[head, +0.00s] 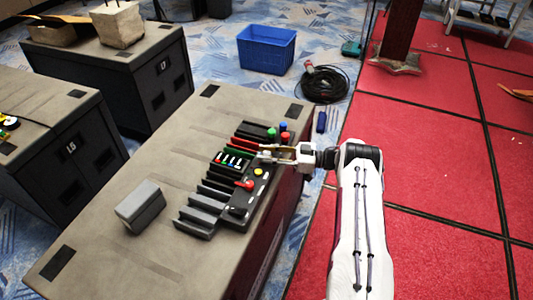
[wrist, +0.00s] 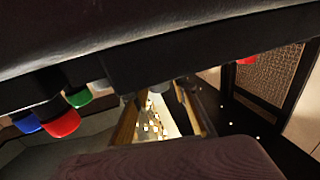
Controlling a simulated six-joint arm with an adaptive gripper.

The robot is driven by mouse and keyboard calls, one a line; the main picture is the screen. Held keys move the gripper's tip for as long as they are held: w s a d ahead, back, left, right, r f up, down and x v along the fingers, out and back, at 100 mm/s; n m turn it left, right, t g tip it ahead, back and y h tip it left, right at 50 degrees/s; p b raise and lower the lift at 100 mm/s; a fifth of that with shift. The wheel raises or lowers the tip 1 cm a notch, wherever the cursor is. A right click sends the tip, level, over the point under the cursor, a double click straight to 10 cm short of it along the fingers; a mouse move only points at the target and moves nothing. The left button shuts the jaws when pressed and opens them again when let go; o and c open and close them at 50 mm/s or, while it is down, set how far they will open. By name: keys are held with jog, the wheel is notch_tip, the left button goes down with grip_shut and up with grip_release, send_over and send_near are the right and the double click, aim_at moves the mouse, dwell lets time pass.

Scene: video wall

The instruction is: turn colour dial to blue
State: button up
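A dark control panel (head: 236,190) lies on the grey case, with a row of small coloured parts, a red knob (head: 245,184) and a yellow button (head: 258,171). I cannot pick out the colour dial or its setting for sure. My gripper (head: 262,151) reaches in from the right, its fingers over the panel's far right part. In the wrist view the two tan fingers (wrist: 162,118) stand apart, with nothing clearly held between them. A dark part of the panel hides much near the tips. Red (wrist: 61,123), green (wrist: 78,97) and blue (wrist: 27,123) caps show at left there.
Green (head: 271,133), blue (head: 284,126) and red (head: 285,136) caps stand close behind my gripper. A grey block (head: 140,206) lies left on the case (head: 105,255). A blue crate (head: 266,49) and coiled cable (head: 325,84) are on the floor.

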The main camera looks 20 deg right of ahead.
jog(key=shift+o, duration=0.3)
jog(key=shift+s+d, duration=0.3)
jog(key=shift+d, duration=0.35)
jog(key=v, duration=1)
jog(key=shift+s+d, duration=0.15)
jog(key=shift+s, duration=0.1)
